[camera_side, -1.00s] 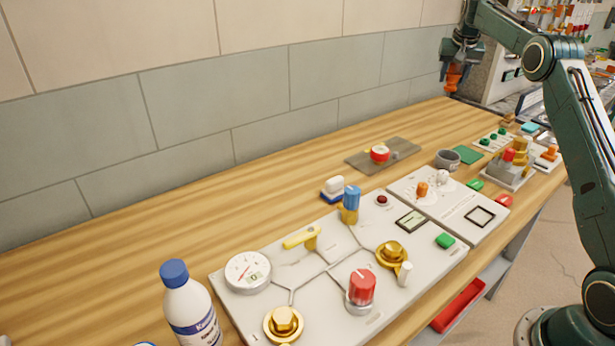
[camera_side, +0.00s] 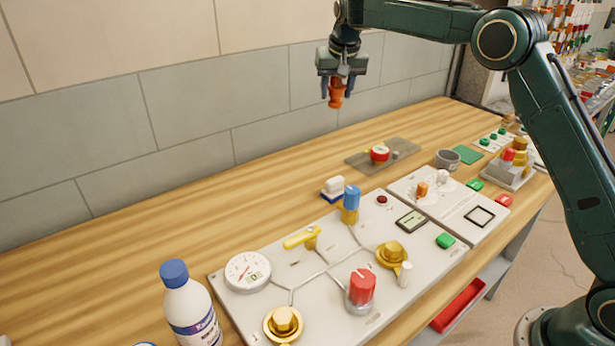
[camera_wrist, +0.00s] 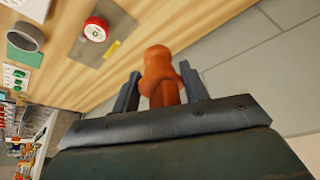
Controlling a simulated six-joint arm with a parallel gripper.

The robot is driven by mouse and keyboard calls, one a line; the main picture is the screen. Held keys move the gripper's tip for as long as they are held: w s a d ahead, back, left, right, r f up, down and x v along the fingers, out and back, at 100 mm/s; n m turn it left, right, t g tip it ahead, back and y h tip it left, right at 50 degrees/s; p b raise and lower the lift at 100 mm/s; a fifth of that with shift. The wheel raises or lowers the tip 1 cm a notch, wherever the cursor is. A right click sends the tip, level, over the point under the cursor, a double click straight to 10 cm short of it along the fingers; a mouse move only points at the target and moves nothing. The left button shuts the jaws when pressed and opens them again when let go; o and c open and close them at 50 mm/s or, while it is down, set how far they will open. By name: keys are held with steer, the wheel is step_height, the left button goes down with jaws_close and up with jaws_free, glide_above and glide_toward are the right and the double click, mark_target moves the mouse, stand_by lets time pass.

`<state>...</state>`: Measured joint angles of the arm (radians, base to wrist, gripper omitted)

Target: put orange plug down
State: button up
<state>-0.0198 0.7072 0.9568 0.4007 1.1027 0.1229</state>
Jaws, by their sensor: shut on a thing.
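The orange plug (camera_side: 337,93) is held between the fingers of my gripper (camera_side: 338,88), high above the back of the wooden bench near the tiled wall. It hangs below the fingers and touches nothing else. In the wrist view the plug (camera_wrist: 160,75) sits between the two dark fingers of my gripper (camera_wrist: 160,90). Its upper part is hidden by the fingers in the side view.
Below and to the right lies a grey-brown plate (camera_side: 408,151) with a red round part (camera_side: 380,154). A grey ring cup (camera_side: 447,160) and green mat (camera_side: 468,154) are farther right. A valve panel (camera_side: 330,322) and bottle (camera_side: 190,309) stand in front. Bare wood (camera_side: 235,205) lies left.

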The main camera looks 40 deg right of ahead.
steer(key=s+a+n, duration=0.1)
steer(key=s+a, duration=0.3)
steer(key=a, duration=0.9)
steer(key=s+a+n+y, duration=0.1)
steer(key=s+a+n, duration=0.1)
steer(key=a, duration=1)
steer(key=shift+s+a+t, duration=0.3)
steer(key=shift+s+a, duration=0.1)
steer(key=shift+s, duration=0.5)
steer(key=shift+f, duration=0.25)
step_height(320, 180, down, 20)
steer(key=shift+r, duration=0.15)
steer(key=o, duration=1)
